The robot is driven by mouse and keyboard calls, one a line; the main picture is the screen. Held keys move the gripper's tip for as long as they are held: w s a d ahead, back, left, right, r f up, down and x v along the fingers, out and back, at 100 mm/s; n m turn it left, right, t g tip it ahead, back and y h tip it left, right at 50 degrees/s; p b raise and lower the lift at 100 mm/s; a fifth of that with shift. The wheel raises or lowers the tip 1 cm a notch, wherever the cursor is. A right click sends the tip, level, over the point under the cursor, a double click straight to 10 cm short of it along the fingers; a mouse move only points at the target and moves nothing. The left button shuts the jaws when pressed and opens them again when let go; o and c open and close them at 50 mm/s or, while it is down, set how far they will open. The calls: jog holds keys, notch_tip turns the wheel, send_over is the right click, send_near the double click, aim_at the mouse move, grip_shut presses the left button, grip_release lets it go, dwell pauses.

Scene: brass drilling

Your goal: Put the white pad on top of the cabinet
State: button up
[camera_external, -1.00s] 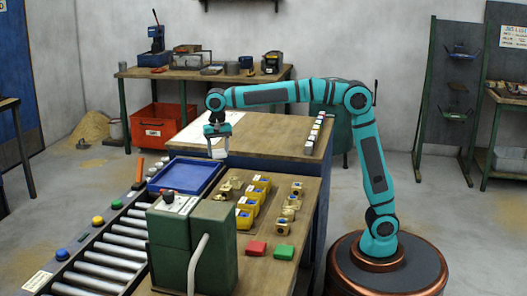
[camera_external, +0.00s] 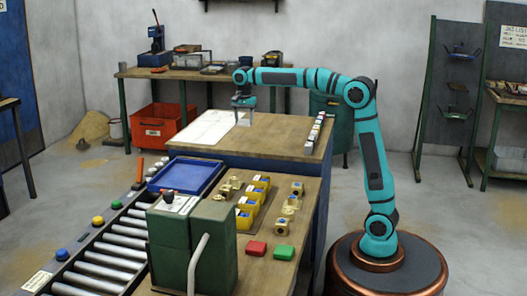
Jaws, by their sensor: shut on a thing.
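My gripper (camera_external: 244,106) is above the wooden top of the blue-sided cabinet (camera_external: 275,140), left of its middle. It is shut on the white pad (camera_external: 244,119), a small pale piece that shows below the fingers. The pad is low over the cabinet top, near the right edge of a white sheet. I cannot tell whether its underside touches the top. The fingers hide its upper part.
A white sheet (camera_external: 205,127) lies on the cabinet's left side. A row of small blocks (camera_external: 315,132) stands along its right edge. In front is a bench with a blue tray (camera_external: 186,174), yellow bins (camera_external: 254,200) and brass parts. The cabinet's front middle is clear.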

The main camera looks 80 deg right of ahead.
aim_at(247, 120)
jog(key=shift+s+d+r, duration=0.1)
jog(key=shift+s+d, duration=0.1)
jog(key=shift+d, duration=0.35)
jog(key=shift+s+d, duration=0.15)
jog(key=shift+d, duration=0.4)
jog(key=shift+f, duration=5)
jog(key=shift+f, duration=0.1)
jog(key=o, duration=1)
notch_tip(247, 120, up, 12)
